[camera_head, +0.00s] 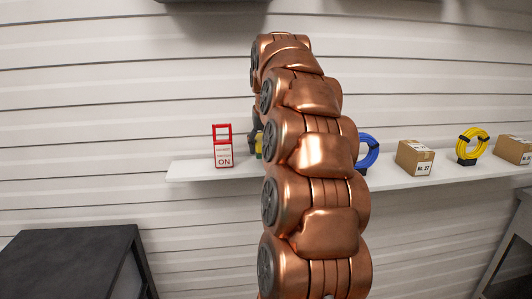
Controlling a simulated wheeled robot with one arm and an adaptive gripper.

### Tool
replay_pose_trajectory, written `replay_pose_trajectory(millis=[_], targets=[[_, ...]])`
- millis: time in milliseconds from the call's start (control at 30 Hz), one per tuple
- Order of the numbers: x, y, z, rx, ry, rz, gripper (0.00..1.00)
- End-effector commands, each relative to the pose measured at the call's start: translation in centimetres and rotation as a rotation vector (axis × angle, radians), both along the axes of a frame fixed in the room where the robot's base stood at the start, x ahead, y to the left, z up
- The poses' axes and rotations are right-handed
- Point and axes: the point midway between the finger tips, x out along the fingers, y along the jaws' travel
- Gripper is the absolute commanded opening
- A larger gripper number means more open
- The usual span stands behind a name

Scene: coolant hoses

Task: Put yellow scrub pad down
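My copper-coloured arm rises through the middle of the view and hides most of what lies behind it. A small dark part, probably my gripper (255,123), shows at the arm's left edge, in front of or above the white shelf. Just below it a small yellow patch (259,145) shows. It may be the yellow scrub pad, but too little is visible to be sure. The fingers are hidden, and I cannot tell whether they hold anything.
A white wall shelf (193,171) carries a red-and-white switch sign (223,152), a blue hose coil (370,152), a cardboard box (414,158), a yellow hose coil (472,145) and another box (513,150). A dark table (75,255) stands at lower left.

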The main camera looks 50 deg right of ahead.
Motion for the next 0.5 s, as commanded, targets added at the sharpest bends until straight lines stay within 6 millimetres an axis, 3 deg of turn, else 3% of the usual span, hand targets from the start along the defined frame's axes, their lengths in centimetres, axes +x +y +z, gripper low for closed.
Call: replay_pose_trajectory(millis=[167, 500], targets=[[0.7, -1.0, -0.1, -0.001, 0.001, 0.000, 0.06], [0.6, -1.1, -1.2, 0.001, 0.001, 0.000, 0.06]])
